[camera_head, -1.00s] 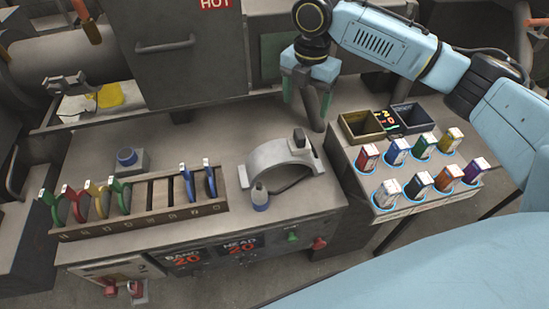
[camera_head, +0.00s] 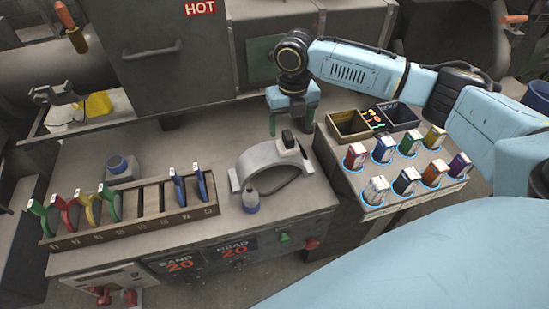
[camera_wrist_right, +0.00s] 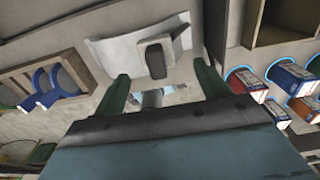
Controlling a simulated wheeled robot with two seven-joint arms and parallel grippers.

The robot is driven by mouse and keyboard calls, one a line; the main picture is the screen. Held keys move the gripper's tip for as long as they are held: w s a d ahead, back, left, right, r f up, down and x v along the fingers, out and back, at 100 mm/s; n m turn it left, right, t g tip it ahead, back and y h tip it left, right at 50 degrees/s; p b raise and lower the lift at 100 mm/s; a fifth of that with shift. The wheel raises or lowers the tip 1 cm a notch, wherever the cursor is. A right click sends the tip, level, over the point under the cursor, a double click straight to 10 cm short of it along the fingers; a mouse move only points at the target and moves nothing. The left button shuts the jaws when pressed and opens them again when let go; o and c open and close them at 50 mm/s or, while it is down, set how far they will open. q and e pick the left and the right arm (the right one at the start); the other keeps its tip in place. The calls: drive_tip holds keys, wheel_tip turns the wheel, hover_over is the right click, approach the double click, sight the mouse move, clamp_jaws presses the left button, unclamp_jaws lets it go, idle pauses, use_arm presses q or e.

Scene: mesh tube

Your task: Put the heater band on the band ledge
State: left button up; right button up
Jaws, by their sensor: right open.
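The heater band (camera_head: 270,163), which I take to be the grey half-ring with a dark block on top, stands on the bench top. In the right wrist view it shows ahead of the fingers, with its dark block (camera_wrist_right: 155,57) near the middle. My right gripper (camera_head: 292,120) is open and empty, behind the band's right end. Its two green fingers (camera_wrist_right: 162,90) are apart, and I cannot tell whether they touch the band. The band ledge may be the shelf (camera_head: 112,117) under the barrel at the left, but I cannot be sure. My left gripper is not in view.
A slotted rack (camera_head: 130,228) with coloured rings stands left of the band. Several coloured packets and two bins (camera_head: 350,127) are at the right. A yellow cloth (camera_head: 98,104) lies on the left shelf.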

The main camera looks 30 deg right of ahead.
sight(288, 134)
drive_tip(key=f, duration=0.5)
drive_tip(key=shift+w+a+f, duration=0.1)
drive_tip(key=shift+a+f, duration=0.1)
drive_tip(key=shift+f, duration=0.15)
clamp_jaws()
drive_tip(key=shift+r, duration=0.15)
